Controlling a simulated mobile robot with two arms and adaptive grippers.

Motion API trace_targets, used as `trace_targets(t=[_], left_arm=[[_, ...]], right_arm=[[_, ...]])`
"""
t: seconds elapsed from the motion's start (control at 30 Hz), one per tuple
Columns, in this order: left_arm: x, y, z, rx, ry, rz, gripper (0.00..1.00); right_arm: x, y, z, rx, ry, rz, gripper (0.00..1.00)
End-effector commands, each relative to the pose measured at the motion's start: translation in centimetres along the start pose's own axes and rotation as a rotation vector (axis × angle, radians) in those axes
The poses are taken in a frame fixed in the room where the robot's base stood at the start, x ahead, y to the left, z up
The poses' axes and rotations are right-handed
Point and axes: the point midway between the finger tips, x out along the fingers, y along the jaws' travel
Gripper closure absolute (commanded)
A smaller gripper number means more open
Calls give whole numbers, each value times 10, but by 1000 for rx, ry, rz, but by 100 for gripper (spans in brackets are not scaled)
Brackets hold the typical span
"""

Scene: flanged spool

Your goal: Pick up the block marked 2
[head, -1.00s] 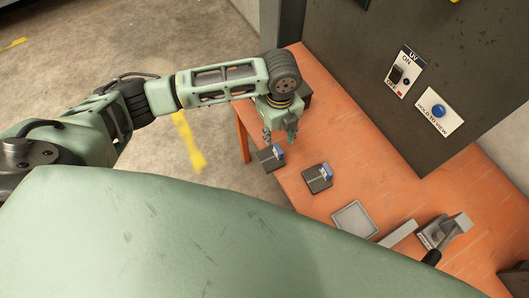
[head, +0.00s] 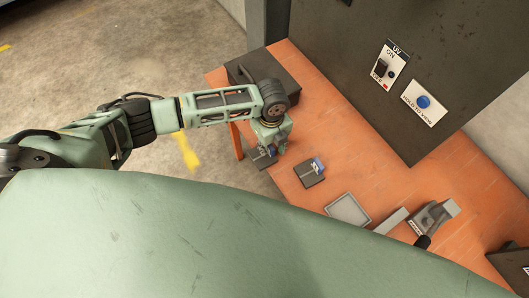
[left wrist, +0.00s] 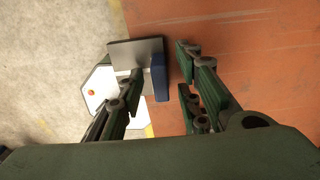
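In the head view, two dark pads, each with a blue block, sit on the orange table (head: 330,130). The near-edge block is mostly hidden under my left gripper (head: 268,150), beside its dark pad (head: 262,163). The other blue block (head: 318,165) stands clear to the right; its pale mark is too small to read. In the left wrist view, my left gripper (left wrist: 160,88) is open. A blue block (left wrist: 159,77) on a grey pad (left wrist: 138,50) shows between its fingers, with a gap to the right finger. No number is legible there. My right gripper is not in view.
A grey square tray (head: 348,210) lies to the right, then a pale bar (head: 390,222) and a grey fixture (head: 428,218). A dark box (head: 262,68) stands at the table's far left. A dark panel (head: 400,55) with a switch and blue button rises behind.

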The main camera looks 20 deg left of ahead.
Motion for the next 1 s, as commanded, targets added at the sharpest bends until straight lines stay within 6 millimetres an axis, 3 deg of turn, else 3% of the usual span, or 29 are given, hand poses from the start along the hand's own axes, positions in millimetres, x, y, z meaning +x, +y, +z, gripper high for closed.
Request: trace_targets(t=[0.33, 1.0], left_arm=[[0, 0, 0, -1, 0, 0, 100], [-3, -1, 1, -1, -1, -2, 100]], right_arm=[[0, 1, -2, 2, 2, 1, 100], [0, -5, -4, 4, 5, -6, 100]])
